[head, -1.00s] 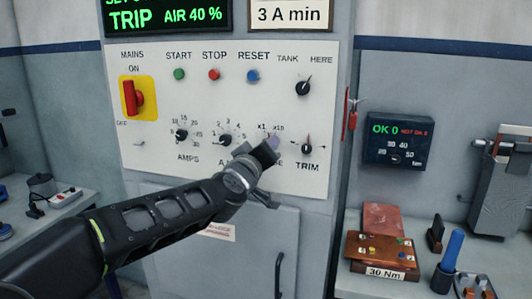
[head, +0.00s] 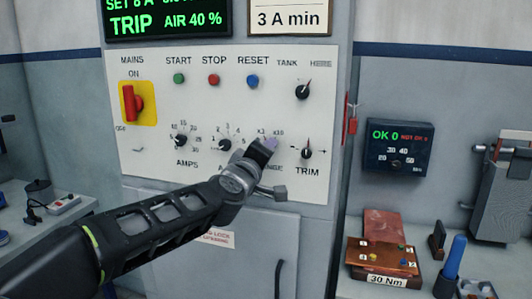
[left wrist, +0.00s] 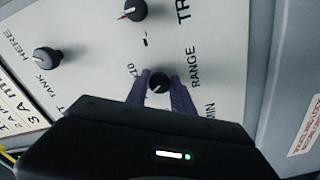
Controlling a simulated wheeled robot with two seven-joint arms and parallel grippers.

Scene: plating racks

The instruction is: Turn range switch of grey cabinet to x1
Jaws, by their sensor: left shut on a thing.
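The grey cabinet's white panel (head: 215,165) faces me. Its range switch, a small black knob (left wrist: 159,83), sits between the purple-grey fingers of my left gripper (left wrist: 160,80) in the left wrist view. My left gripper (head: 269,146) is shut on this knob. In the head view the gripper hides the knob and part of the RANGE label; the x1 and x10 marks show just above it. I cannot read where the knob's pointer stands. My right gripper is not in view.
The TRIM knob (head: 306,153) is close to the right of my gripper, and the amps knob (head: 181,141) is further left. The TANK knob (head: 302,92) and the red mains switch (head: 132,103) are on the same panel. A bench with a copper-coloured block (head: 383,256) stands at right.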

